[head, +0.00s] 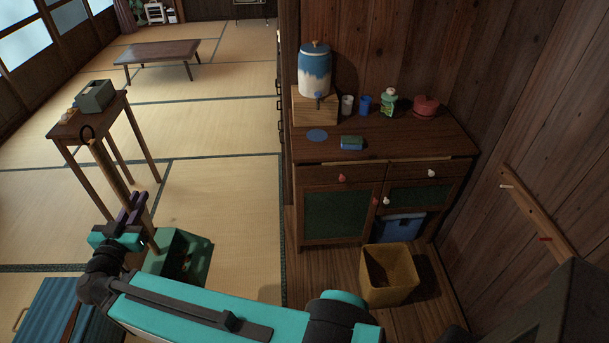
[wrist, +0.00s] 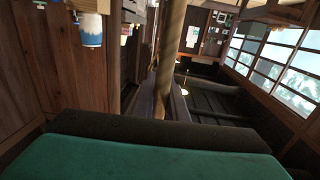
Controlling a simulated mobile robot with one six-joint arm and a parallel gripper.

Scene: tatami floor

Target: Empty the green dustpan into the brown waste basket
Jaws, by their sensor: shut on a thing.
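The green dustpan (head: 205,248) hangs or stands below my gripper at the lower left of the head view, with some small brownish bits in it. Its long wooden handle (head: 108,165) rises with a dark loop at the top. My gripper (head: 132,208) is shut on this handle; the handle also runs between the jaws in the wrist view (wrist: 172,45). I cannot tell whether the pan touches the floor. The brown waste basket (head: 388,290) stands upright on the wooden floor, well to the right of the dustpan, its top open.
A wooden cabinet (head: 400,145) with a dispenser, cups and a red pot on it stands behind the basket. A blue bin (head: 400,227) is under it. A small tall table (head: 75,125) stands left, near the handle. A blue box (head: 50,315) is at lower left. Tatami between is clear.

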